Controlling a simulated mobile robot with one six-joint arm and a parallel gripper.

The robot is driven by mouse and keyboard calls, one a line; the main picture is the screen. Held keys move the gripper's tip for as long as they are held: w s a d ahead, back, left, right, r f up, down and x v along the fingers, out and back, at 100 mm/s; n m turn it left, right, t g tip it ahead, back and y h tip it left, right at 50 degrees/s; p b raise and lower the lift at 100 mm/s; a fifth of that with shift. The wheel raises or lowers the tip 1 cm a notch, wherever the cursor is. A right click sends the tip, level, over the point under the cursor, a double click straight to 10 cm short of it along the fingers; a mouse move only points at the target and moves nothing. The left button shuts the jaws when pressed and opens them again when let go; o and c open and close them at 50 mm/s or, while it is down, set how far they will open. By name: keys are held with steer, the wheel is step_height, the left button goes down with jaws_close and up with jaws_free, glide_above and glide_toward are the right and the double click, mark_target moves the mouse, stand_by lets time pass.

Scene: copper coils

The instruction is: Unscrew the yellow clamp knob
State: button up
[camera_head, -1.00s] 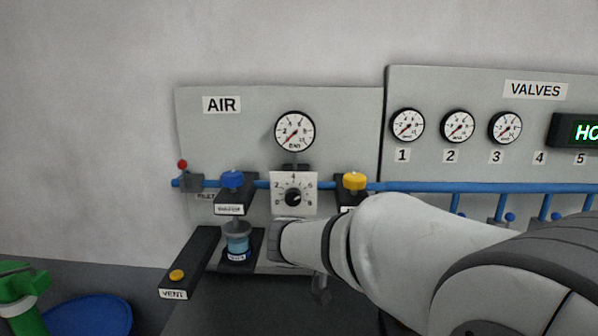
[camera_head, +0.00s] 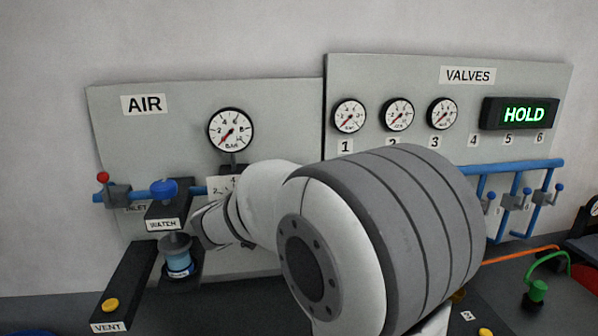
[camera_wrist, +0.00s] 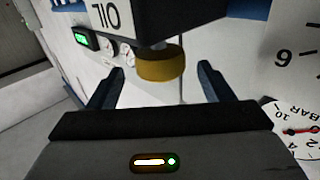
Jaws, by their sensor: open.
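The yellow clamp knob (camera_wrist: 161,67) shows in the wrist view, on a black block with a white label (camera_wrist: 108,14) that appears upside down. My gripper (camera_wrist: 160,80) is open. Its two dark fingers stand to the left and right of the knob in the picture, with a visible gap on each side. I cannot tell how deep the knob sits between the fingers. In the head view my arm hides the yellow knob, its block and my fingers.
A pressure gauge (camera_head: 231,131) hangs on the AIR panel (camera_head: 285,100). The blue knob (camera_head: 164,190) and a blue-filled cup (camera_head: 177,257) stand left of my arm. The VENT block (camera_head: 124,285) juts forward. The VALVES panel (camera_head: 560,85) is at right.

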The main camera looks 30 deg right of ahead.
steer(key=p+x, duration=0.1)
steer(key=x, duration=0.4)
steer(key=shift+w+d+p, duration=0.25)
steer(key=shift+p, duration=0.1)
steer(key=shift+c, duration=0.4)
steer(key=c, duration=0.9)
